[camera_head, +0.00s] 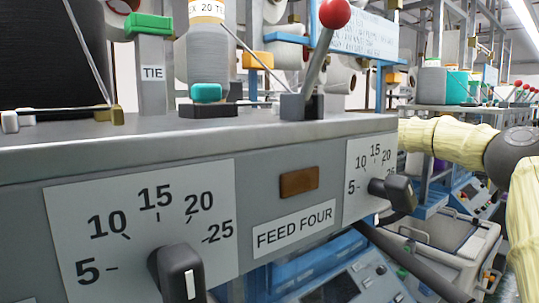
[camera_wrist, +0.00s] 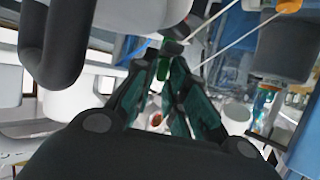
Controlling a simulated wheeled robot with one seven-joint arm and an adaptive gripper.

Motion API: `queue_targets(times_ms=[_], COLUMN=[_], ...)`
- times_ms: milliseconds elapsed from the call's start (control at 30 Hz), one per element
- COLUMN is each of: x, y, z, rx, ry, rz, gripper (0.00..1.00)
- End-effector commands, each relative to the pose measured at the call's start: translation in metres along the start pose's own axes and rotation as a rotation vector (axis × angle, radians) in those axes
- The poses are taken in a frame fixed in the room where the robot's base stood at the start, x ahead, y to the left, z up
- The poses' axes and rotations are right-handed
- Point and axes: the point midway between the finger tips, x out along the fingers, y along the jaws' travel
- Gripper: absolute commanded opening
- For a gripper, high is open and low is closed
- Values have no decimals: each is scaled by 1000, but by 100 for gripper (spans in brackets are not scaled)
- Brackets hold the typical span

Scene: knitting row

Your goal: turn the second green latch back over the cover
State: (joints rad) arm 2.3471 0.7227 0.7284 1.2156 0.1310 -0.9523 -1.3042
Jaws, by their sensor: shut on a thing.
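In the wrist view, my gripper (camera_wrist: 161,66) is shut on a small green piece (camera_wrist: 163,71), which looks like a green latch. Only a sliver of it shows between the dark teal fingertips. I cannot tell which latch it is or how it is turned. The cover cannot be made out in either view. In the head view, a green clip-like part (camera_head: 148,25) sits on a grey post at the upper left. My gripper is not visible in the head view; my pale yellow arm reaches in from the right behind the panel.
The grey machine panel (camera_head: 120,170) fills the front, with black knobs (camera_head: 180,272) and a red-ball lever (camera_head: 335,13) standing above it. A teal piece (camera_head: 206,92) sits below a yarn cone. In the wrist view, a dark curved bar (camera_wrist: 66,45) and white cylinders crowd my gripper.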

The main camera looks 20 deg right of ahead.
Motion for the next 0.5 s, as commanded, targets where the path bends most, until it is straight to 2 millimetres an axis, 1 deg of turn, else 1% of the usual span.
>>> queue_targets(times_ms=[33, 367, 500], x=[2, 2, 2], y=[-1, -1, 0], z=[-5, -6, -8], rx=[-3, -6, -23], ry=[5, 6, 4], rz=[-1, -8, -46], gripper=[0, 0, 0])
